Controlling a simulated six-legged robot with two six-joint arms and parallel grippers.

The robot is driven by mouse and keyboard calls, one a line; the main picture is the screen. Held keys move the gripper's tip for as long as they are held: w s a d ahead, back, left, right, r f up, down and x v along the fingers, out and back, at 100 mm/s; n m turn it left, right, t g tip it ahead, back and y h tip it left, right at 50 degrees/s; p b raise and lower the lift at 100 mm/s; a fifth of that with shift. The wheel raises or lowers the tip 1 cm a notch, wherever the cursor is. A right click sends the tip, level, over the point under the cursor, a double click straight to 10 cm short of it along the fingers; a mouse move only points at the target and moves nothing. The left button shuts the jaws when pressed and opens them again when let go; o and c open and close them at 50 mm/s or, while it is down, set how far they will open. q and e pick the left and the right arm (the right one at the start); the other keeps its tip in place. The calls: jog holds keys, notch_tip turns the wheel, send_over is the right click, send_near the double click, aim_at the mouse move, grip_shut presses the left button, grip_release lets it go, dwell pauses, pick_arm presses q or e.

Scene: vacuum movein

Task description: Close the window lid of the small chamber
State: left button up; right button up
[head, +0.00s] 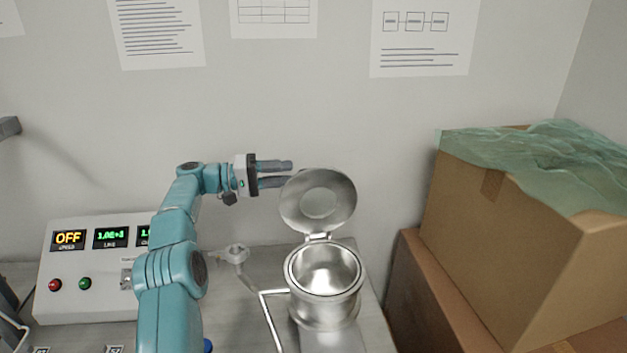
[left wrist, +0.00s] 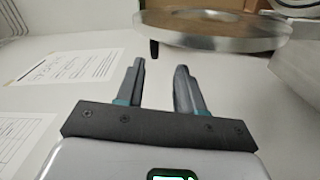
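The small chamber (head: 326,308) is a round, shiny metal pot with an open top on the table. Its window lid (head: 318,203) is a round metal disc with a small round window, standing raised on a hinge at the chamber's back rim. My left gripper (head: 290,173) is open and empty, just left of the lid's upper edge and apparently behind it. In the left wrist view, the open fingers (left wrist: 160,85) have nothing between them, and the lid's edge (left wrist: 215,28) shows ahead of them. My right gripper is in neither view.
A control box (head: 95,285) with lit displays stands at the left. Cardboard boxes (head: 510,240), the upper one topped with green plastic wrap, stand at the right. A thin metal pipe (head: 268,318) runs beside the chamber. The wall with papers (head: 422,38) is behind.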

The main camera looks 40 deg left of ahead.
aim_at(301, 171)
pick_arm(q)
jog(key=x, duration=0.5)
jog(key=r+p+x, duration=0.1)
jog(key=x, duration=0.1)
jog(key=shift+s+d, duration=0.15)
jog(key=shift+d, duration=0.35)
jog(key=shift+w+a+f, duration=0.3)
jog(key=shift+w+f, duration=0.05)
jog(key=shift+d+r, duration=0.25)
jog(key=shift+d, duration=0.35)
jog(key=shift+w+a+f, duration=0.1)
jog(key=shift+a+f, duration=0.1)
jog(key=shift+a, duration=0.15)
grip_shut()
jog(key=shift+d, duration=0.2)
